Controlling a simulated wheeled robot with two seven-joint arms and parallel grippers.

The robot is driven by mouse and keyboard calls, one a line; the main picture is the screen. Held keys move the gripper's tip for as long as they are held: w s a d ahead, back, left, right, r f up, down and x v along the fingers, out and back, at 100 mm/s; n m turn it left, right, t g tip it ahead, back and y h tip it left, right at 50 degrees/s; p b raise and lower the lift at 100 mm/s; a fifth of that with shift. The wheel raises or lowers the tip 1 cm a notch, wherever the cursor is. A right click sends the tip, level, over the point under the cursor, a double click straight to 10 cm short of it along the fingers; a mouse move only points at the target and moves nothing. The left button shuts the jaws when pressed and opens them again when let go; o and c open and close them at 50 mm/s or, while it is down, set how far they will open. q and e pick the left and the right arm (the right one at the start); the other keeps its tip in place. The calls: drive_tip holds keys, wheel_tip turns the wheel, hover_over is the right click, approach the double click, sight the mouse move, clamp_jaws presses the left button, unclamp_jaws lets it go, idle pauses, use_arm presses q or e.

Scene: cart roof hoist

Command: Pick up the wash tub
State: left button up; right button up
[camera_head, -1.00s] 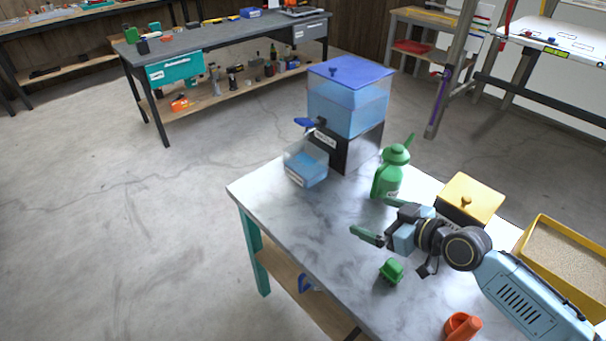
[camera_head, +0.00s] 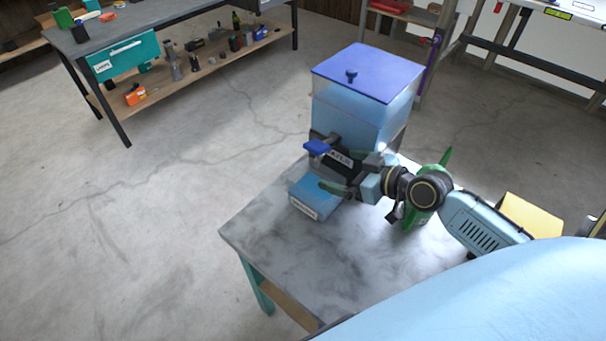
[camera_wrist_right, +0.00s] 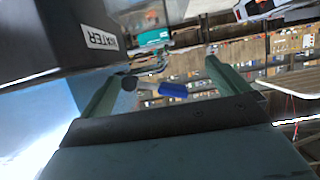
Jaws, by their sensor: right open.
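The wash tub (camera_head: 306,206), a small translucent blue tub with a white label, sits on the marble-topped table below the water dispenser's tap. My right gripper (camera_head: 345,170) is open and empty at the tub's right side, close to the dispenser front. One green finger reaches over or beside the tub's right rim; whether it touches cannot be told. In the right wrist view the open fingers (camera_wrist_right: 165,92) have the blue tap lever (camera_wrist_right: 172,90) showing between them. A pale blue surface at lower left there may be the tub. My left gripper is not seen.
The water dispenser (camera_head: 365,105), with a blue lid and dark base, stands just behind the tub. A yellow box (camera_head: 530,215) is further right. The marble tabletop (camera_head: 300,245) in front is clear.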

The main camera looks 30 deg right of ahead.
drive_tip(key=f+b, duration=0.1)
drive_tip(key=f, duration=0.2)
drive_tip(key=w+f, duration=0.1)
drive_tip(key=f, duration=0.1)
drive_tip(key=a+f+b, duration=0.1)
drive_tip(key=f, duration=0.2)
drive_tip(key=shift+w+f+b, duration=0.3)
drive_tip(key=x, duration=0.4)
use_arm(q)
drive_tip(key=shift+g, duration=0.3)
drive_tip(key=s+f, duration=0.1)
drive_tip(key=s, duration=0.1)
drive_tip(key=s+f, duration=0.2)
use_arm(e)
drive_tip(key=shift+w+a+f, duration=0.15)
drive_tip(key=shift+w, duration=0.2)
drive_tip(key=c, duration=1.2)
